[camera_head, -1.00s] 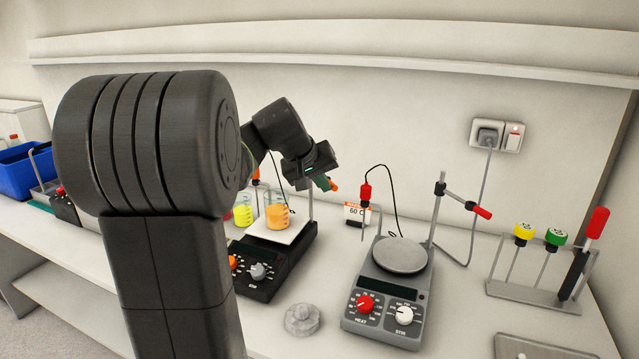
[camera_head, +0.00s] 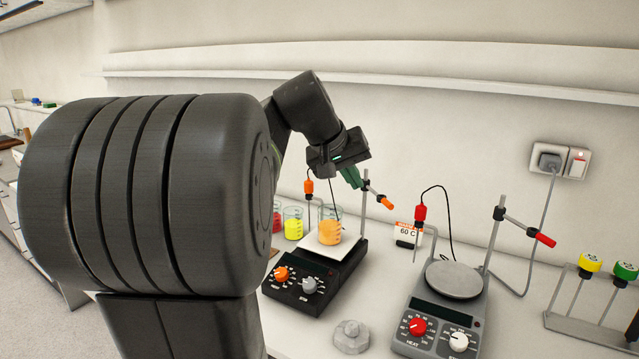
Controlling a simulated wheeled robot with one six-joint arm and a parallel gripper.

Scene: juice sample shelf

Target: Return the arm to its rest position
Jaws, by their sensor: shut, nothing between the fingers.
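My gripper (camera_head: 352,178) is at the end of my arm, above the bench and the black hotplate. Its green fingers point down and to the right, and they look shut with nothing between them. My large dark arm link fills the left of the view and hides part of the bench. A beaker of orange liquid (camera_head: 330,231) stands on the white top of the black hotplate (camera_head: 318,282), below my gripper and apart from it. A beaker of yellow liquid (camera_head: 293,224) and a red one (camera_head: 277,217) stand to its left, the red one partly hidden.
A grey hotplate (camera_head: 440,318) with a stand and red-tipped clamp is on the right. A "60 C" card (camera_head: 407,234) stands between the hotplates. A grey knob-like object (camera_head: 351,337) lies in front. A rack (camera_head: 590,325) holds yellow- and green-topped tools. A wall shelf (camera_head: 400,82) runs behind.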

